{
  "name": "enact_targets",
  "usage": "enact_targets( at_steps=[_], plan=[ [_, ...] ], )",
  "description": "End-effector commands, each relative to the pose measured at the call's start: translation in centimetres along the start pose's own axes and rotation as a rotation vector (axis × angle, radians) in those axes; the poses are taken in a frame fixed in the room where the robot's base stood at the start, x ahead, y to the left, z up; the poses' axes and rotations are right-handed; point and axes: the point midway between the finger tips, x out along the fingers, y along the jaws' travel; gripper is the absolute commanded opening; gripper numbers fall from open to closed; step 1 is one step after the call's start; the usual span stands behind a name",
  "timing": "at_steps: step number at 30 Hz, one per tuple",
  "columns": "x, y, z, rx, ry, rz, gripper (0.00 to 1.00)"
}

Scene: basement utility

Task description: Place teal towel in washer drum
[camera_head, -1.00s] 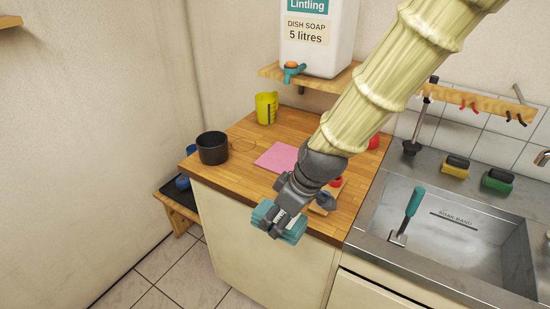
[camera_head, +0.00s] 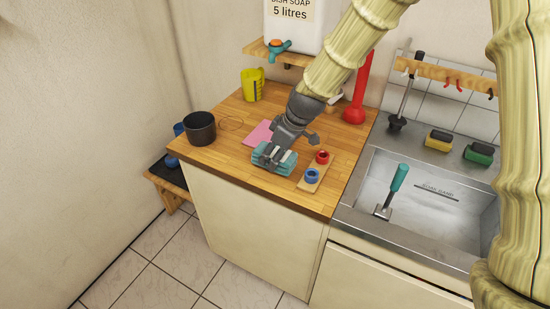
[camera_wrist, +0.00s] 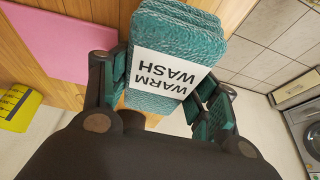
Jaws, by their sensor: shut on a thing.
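The teal towel (camera_head: 272,158) is a folded, ribbed bundle with a white "WARM WASH" band, which shows in the wrist view (camera_wrist: 178,58). My gripper (camera_head: 274,152) is shut on it, with a finger on either side of the bundle in the wrist view (camera_wrist: 158,88). In the head view the towel is over the front part of the wooden counter; I cannot tell whether it touches the top. A washer (camera_wrist: 306,135) with a round door shows partly at the right edge of the wrist view. Its drum opening is not clearly visible.
The counter (camera_head: 228,152) holds a pink cloth (camera_head: 258,134), a black pot (camera_head: 200,128), a yellow jug (camera_head: 252,85), a board with red and blue rings (camera_head: 313,176) and a red plunger-like tool (camera_head: 355,112). A sink (camera_head: 440,225) is right. Tiled floor (camera_head: 160,270) is clear at front left.

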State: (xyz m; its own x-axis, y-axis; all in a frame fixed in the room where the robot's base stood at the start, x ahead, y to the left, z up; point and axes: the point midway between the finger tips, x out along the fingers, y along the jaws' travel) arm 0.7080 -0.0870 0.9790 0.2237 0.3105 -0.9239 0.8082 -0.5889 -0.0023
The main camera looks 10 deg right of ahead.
Motion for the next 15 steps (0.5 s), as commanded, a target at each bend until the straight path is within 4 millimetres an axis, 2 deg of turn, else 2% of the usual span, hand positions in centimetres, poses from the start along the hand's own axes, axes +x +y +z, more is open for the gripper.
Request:
enact_targets(
  at_steps=[8,15],
  plan=[
    [0.8,0.5,0.1,-0.001,-0.001,-0.002,0.29],
    [2.8,0.5,0.9,0.0,-0.001,-0.002,0.29]
  ],
)
